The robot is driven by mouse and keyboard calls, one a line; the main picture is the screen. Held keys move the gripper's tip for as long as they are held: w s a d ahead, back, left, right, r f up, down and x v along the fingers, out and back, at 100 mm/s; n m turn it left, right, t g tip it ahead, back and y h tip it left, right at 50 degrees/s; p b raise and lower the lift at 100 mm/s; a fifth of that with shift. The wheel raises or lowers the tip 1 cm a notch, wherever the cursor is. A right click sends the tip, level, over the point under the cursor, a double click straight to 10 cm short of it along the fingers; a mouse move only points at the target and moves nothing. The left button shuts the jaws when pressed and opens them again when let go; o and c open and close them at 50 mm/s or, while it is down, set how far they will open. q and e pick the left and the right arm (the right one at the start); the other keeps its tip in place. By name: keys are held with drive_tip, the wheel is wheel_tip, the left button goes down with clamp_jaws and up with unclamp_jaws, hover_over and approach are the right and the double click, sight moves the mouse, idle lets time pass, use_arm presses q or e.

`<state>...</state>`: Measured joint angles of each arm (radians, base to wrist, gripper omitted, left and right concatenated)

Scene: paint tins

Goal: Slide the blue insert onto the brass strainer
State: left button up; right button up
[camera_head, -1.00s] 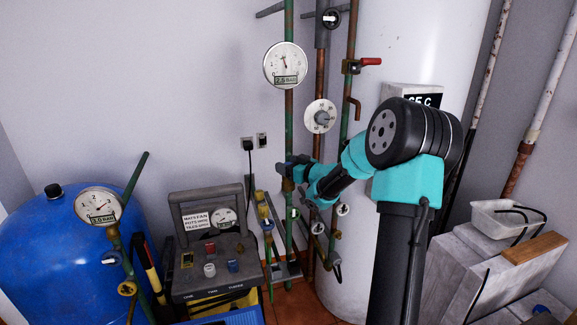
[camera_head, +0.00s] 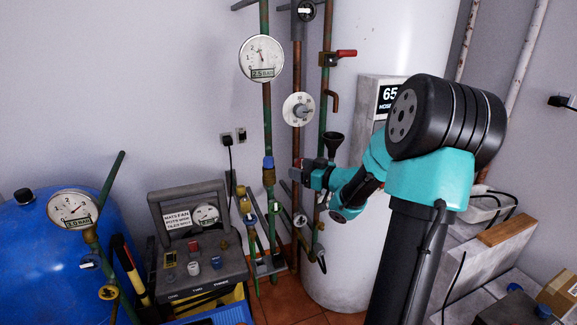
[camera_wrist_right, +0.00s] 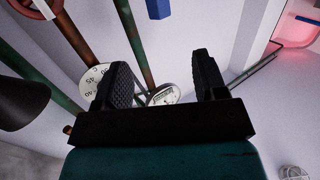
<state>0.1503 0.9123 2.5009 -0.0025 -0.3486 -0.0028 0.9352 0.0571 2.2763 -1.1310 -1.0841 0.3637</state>
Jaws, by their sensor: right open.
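The blue insert (camera_head: 268,162) sits upright at the top of the brass strainer (camera_head: 268,178) on the green vertical pipe in the head view. The two line up and appear to touch; how deep the insert sits is hidden. My right gripper (camera_head: 299,172) is to the right of the insert, apart from it, in front of the copper pipe. In the right wrist view the right gripper (camera_wrist_right: 165,78) shows its two black fingers spread with nothing between them. A blue piece (camera_wrist_right: 158,9) shows at that view's top edge; I cannot tell if it is the insert. My left gripper is out of view.
Vertical pipes with a pressure gauge (camera_head: 261,58), a dial (camera_head: 298,109) and a red-handled valve (camera_head: 346,53) stand close around the gripper. A black funnel (camera_head: 333,142) is just above its wrist. The white tank (camera_head: 375,35) is behind.

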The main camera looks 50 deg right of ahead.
drive_tip(key=shift+s+r, duration=0.1)
drive_tip(key=shift+s, duration=1.8)
drive_tip(key=w+a+f+m+g, duration=0.1)
drive_tip(key=w+a+f, duration=0.2)
drive_tip(key=f, duration=0.4)
drive_tip(key=w+a+f+m+g, duration=0.1)
drive_tip(key=w+a+f+g, duration=0.1)
drive_tip(key=w+a+f, duration=0.35)
drive_tip(key=w+a+f+m+g, duration=0.1)
drive_tip(key=w+a+f, duration=0.1)
drive_tip(key=f, duration=0.7)
drive_tip(key=a+f+g+y, duration=0.2)
drive_tip(key=a+f+g, duration=0.3)
drive_tip(key=a+f, duration=0.9)
drive_tip(key=s+a+f+g, duration=0.3)
drive_tip(key=s+a+f, duration=0.2)
drive_tip(key=a, duration=0.3)
drive_tip(key=s+a+f+n+g+y, duration=0.1)
drive_tip(key=s+a+f+g, duration=0.3)
drive_tip(key=s+a, duration=0.4)
drive_tip(key=shift+f+g+y, duration=0.3)
drive_tip(key=shift+f, duration=0.25)
drive_tip(key=shift+w, duration=0.1)
